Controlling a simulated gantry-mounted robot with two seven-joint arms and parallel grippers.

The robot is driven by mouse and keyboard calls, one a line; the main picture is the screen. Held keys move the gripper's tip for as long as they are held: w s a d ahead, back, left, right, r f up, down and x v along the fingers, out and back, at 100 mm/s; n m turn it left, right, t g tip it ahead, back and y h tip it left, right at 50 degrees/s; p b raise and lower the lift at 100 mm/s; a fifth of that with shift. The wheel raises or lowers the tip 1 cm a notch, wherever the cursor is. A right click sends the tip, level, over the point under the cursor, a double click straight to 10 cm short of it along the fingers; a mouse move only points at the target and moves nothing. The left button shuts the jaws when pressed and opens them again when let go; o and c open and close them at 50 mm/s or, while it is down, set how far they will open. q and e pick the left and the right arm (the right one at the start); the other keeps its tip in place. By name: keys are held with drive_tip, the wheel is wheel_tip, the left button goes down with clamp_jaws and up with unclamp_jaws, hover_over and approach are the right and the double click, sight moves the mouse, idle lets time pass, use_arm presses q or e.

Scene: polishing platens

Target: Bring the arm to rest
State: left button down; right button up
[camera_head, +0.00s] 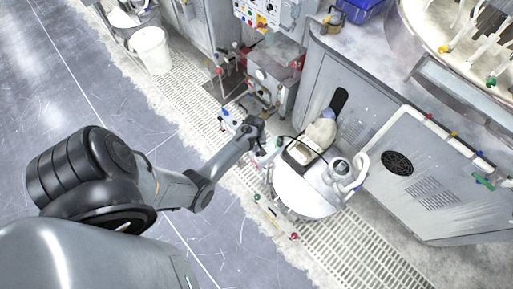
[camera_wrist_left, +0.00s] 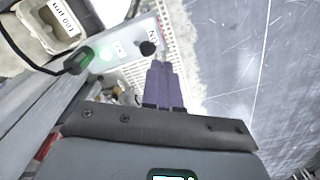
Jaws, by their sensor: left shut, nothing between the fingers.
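My left arm (camera_head: 168,188) comes in from the left in the head view. My left gripper (camera_head: 258,137) is at its far end, in front of a round white basin (camera_head: 303,197), and looks small there. In the left wrist view the two dark purple fingers of my left gripper (camera_wrist_left: 161,66) lie side by side, shut, with nothing between them. They point towards a pale panel (camera_wrist_left: 118,52) with a black knob and a green light. Whether the fingertips touch anything is not clear. My right gripper is not in view.
A grey machine cabinet (camera_head: 425,195) stands at the right, with a red and grey unit (camera_head: 273,75) behind the gripper. A white bucket (camera_head: 152,50) stands at the upper left. A pale grating (camera_head: 352,256) borders the open grey floor (camera_head: 60,100).

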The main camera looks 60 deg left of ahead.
use_arm(q)
drive_tip(key=s+d+f+m+g+y, duration=0.1)
drive_tip(key=s+m, duration=0.1)
drive_tip(key=s, duration=0.5)
drive_tip(key=s+d+f+m+y, duration=0.1)
drive_tip(key=s, duration=0.5)
drive_tip(key=w+d+r+m+t+h, duration=0.1)
drive_tip(key=d+r+m+t, duration=0.35)
drive_tip(key=d+r, duration=0.8)
drive_tip(key=w+d+r+m+t+h, duration=0.1)
drive_tip(key=d+r+m, duration=0.8)
drive_tip(key=r, duration=0.7)
wheel_tip(320, 180, up, 19)
drive_tip(key=p, duration=1.9)
drive_tip(key=shift+s+d+g+p, duration=0.35)
drive_tip(key=shift+g, duration=0.1)
